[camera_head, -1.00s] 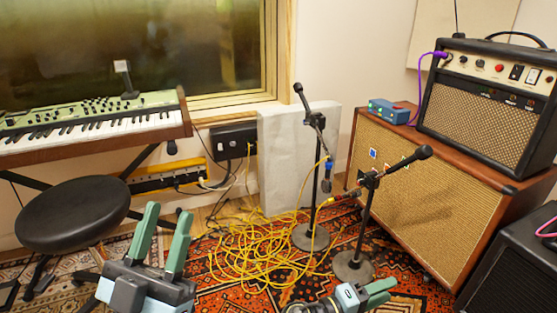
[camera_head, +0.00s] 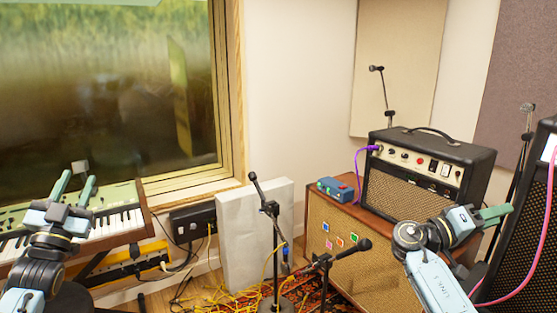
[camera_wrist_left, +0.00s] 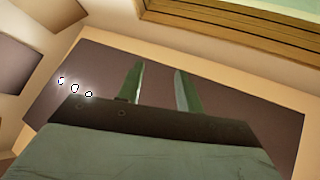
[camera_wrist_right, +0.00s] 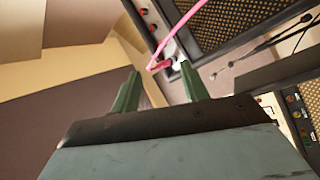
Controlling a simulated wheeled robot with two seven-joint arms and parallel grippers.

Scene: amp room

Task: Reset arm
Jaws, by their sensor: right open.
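My left gripper (camera_head: 75,186) is raised at the left of the head view, in front of the keyboard. Its two green fingers are apart with nothing between them; they also show apart in the left wrist view (camera_wrist_left: 158,78). My right gripper (camera_head: 497,214) is raised at the right, in front of the amplifier cabinet, its fingers pointing right. In the right wrist view (camera_wrist_right: 160,80) its fingers are apart and hold nothing. A pink cable (camera_wrist_right: 178,36) shows behind them; I cannot tell how far off it is.
The keyboard (camera_head: 118,222) stands at the left under the window. Two microphone stands (camera_head: 276,250) (camera_head: 322,270) rise mid-floor among yellow cables (camera_head: 222,300). A speaker cabinet (camera_head: 335,235) bears a small amplifier (camera_head: 412,155) and a blue pedal (camera_head: 334,188). A black amplifier (camera_head: 535,225) stands at the right edge.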

